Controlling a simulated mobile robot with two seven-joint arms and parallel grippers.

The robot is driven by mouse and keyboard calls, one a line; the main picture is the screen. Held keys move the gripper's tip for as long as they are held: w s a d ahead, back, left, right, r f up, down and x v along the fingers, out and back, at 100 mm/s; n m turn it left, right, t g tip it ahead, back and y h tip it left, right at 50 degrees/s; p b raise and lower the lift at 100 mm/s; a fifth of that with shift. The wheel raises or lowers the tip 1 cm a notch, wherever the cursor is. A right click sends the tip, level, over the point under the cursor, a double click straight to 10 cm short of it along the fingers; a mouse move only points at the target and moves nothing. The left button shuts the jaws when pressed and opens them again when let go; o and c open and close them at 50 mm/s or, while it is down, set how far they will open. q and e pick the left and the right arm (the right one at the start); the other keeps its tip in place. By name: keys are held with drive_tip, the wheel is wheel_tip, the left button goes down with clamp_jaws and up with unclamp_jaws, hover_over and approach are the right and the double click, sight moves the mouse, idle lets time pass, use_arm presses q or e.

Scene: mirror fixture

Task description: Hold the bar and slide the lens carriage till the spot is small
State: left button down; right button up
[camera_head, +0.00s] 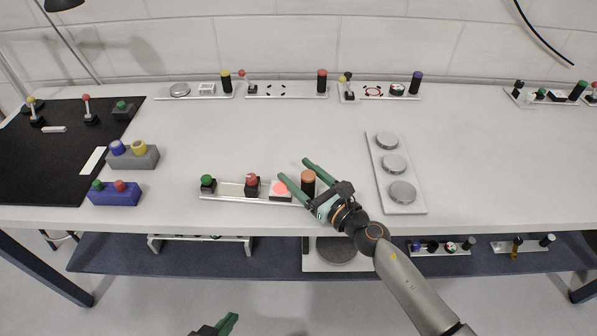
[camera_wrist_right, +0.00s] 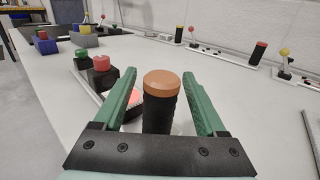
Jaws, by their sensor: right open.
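A pale bar (camera_head: 232,195) lies along the table's front edge. On it, from left to right, stand a green-topped block (camera_head: 208,184), a red-knobbed dark carriage (camera_head: 252,184), a plate with a broad, glowing red spot (camera_head: 280,188), and an orange-topped black post (camera_head: 308,180). My right gripper (camera_head: 293,169) is open, with its green fingers on either side of the post; in the right wrist view the post (camera_wrist_right: 161,100) stands between the fingers with gaps visible. My left gripper (camera_head: 226,324) shows only partly at the bottom edge, away from the bar; its opening is unclear.
A plate with three silver discs (camera_head: 393,164) lies right of my right gripper. Grey (camera_head: 135,157) and blue (camera_head: 115,194) blocks with knobs stand at left, beside a black mat (camera_head: 50,150). Several fixtures line the back. The table's middle is clear.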

drive_tip(key=shift+w+a, duration=0.2)
drive_tip(key=shift+c, duration=0.4)
clamp_jaws()
idle(1.8)
